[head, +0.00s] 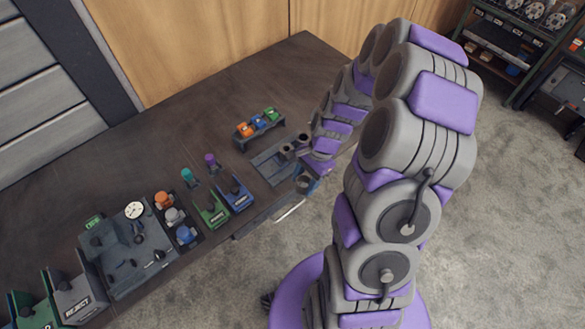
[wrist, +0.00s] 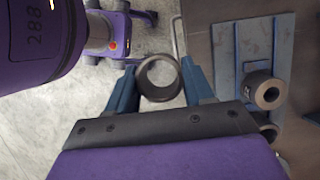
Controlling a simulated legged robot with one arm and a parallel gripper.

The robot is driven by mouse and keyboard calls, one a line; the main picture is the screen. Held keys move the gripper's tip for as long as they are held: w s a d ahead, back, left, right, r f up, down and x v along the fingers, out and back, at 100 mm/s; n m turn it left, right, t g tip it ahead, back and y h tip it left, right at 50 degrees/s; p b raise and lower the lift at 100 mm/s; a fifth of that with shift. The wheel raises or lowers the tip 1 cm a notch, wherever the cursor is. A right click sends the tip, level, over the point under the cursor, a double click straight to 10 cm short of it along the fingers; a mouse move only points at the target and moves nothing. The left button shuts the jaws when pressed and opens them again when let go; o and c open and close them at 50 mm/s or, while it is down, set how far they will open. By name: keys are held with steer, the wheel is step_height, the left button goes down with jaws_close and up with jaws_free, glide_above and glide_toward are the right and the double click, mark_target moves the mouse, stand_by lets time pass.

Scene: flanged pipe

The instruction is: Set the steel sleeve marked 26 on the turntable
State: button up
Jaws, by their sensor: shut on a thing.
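My gripper (wrist: 160,80) has its blue fingers shut on a dark grey steel sleeve (wrist: 158,97). In the wrist view I look through the sleeve's open bore, and bare floor lies below it. In the head view the held sleeve (head: 304,183) is beside the table's front edge. No number can be read on it. A second thick-walled steel sleeve (wrist: 264,92) stands on a blue-grey mat (wrist: 241,50), with a small dark mark too small to read. In the head view the mat (head: 265,167) lies on the table. I cannot make out a turntable for sure.
A rack with orange, blue and green items (head: 259,126) stands behind the mat. Green (head: 212,210) and blue (head: 236,195) bins stand left of it. Further left are a dark tray (head: 192,243), a board with a white dial (head: 134,210) and a grey REJECT bin (head: 75,300). The table's back is clear.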

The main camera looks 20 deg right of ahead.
steer(key=shift+s+r+p, duration=0.3)
steer(key=shift+s+r, duration=0.15)
steer(key=shift+s, duration=0.15)
step_height(320, 180, up, 5)
steer(key=shift+d+f+p, duration=0.15)
steer(key=shift+f+p, duration=0.05)
steer(key=shift+p, duration=1.05)
